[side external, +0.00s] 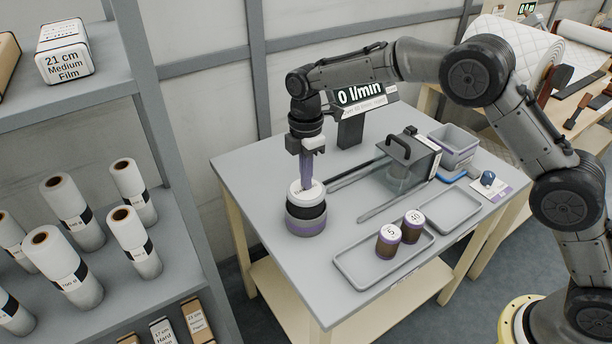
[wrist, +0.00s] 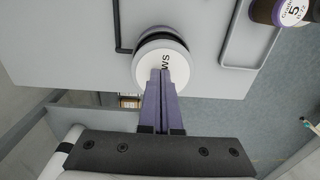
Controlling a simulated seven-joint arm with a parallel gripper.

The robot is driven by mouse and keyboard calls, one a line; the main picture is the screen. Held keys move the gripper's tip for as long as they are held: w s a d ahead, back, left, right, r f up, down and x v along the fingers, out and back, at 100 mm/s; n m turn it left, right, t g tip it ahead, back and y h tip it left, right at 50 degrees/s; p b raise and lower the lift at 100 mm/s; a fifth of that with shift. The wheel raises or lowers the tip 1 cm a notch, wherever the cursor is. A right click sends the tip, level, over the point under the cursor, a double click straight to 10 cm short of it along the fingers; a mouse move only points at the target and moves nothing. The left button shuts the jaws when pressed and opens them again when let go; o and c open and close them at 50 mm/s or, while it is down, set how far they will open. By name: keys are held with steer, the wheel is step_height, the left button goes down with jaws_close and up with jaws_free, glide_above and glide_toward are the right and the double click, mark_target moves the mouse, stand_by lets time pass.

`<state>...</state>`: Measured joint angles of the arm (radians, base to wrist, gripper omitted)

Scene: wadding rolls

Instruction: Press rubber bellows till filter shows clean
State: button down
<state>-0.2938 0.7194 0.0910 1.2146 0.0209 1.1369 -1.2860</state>
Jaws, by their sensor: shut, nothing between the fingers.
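The rubber bellows (side external: 306,217) stands upright near the table's left edge, with a white top cap, a black middle and a grey base with a purple band. Its round white cap (wrist: 146,62) also shows in the wrist view, with part of a printed label. My gripper (side external: 306,187) points straight down, fingers shut and empty, with the tips at the cap. The purple fingers (wrist: 164,75) cover part of the cap in the wrist view. Whether they press on it or only touch it I cannot tell. A clear box with a black handle (side external: 405,165) stands right of the bellows; its inside is unclear.
A display reading "0 l/min" (side external: 360,94) stands behind. Two brown jars with numbered lids (side external: 389,240) stand in a grey tray (side external: 361,279). An empty tray (side external: 450,212) and a grey bin (side external: 453,147) are to the right. Shelves with white rolls (side external: 72,211) are at left.

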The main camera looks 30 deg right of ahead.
mark_target(307, 192)
steer(key=shift+f, duration=2.2)
steer(key=shift+s, duration=0.1)
step_height(307, 192, up, 15)
steer(key=shift+w+f, duration=0.15)
steer(key=shift+w, duration=0.2)
steer(key=shift+d, duration=0.1)
